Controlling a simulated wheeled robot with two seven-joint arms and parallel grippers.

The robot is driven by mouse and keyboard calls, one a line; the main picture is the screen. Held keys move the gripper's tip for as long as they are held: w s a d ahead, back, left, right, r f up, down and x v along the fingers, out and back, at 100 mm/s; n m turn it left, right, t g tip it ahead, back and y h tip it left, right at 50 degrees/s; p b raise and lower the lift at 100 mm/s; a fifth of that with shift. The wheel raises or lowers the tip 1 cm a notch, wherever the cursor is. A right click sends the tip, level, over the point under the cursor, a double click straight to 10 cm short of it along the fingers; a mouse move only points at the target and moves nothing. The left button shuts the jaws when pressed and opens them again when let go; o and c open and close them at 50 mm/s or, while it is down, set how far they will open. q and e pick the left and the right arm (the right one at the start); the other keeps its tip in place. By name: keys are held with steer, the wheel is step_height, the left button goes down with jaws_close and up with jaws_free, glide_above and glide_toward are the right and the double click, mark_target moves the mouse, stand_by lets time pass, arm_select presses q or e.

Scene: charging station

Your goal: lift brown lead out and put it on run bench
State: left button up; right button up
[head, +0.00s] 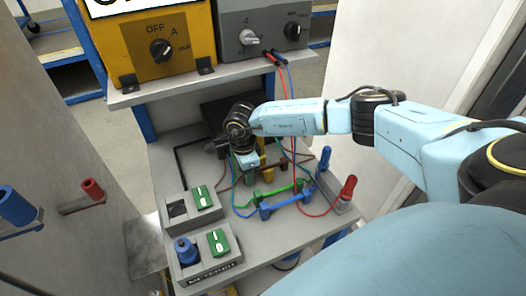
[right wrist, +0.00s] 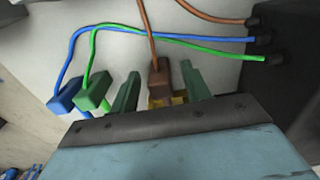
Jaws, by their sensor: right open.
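The brown lead's plug (right wrist: 160,75) stands between the two dark green fingers of my right gripper (right wrist: 161,88) in the right wrist view. The fingers are open, one on each side of it with a gap to each. A yellow piece (right wrist: 181,98) shows beside the plug's base. The brown cable runs up from the plug and out of the picture. In the head view my right gripper (head: 258,174) reaches down over the grey bench (head: 290,233), and the arm partly hides the plug there. No bench is clearly marked as the run bench. My left gripper is out of view.
Blue (right wrist: 66,96) and green (right wrist: 92,92) plugs stand left of the fingers. Two green-switched boxes (head: 190,208) (head: 205,255) stand at the bench's front left. Blue and red posts (head: 325,160) (head: 347,188) stand at right. A shelf with instruments (head: 215,82) is behind.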

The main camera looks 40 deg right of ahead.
jaws_close()
steer(key=shift+r, duration=0.1)
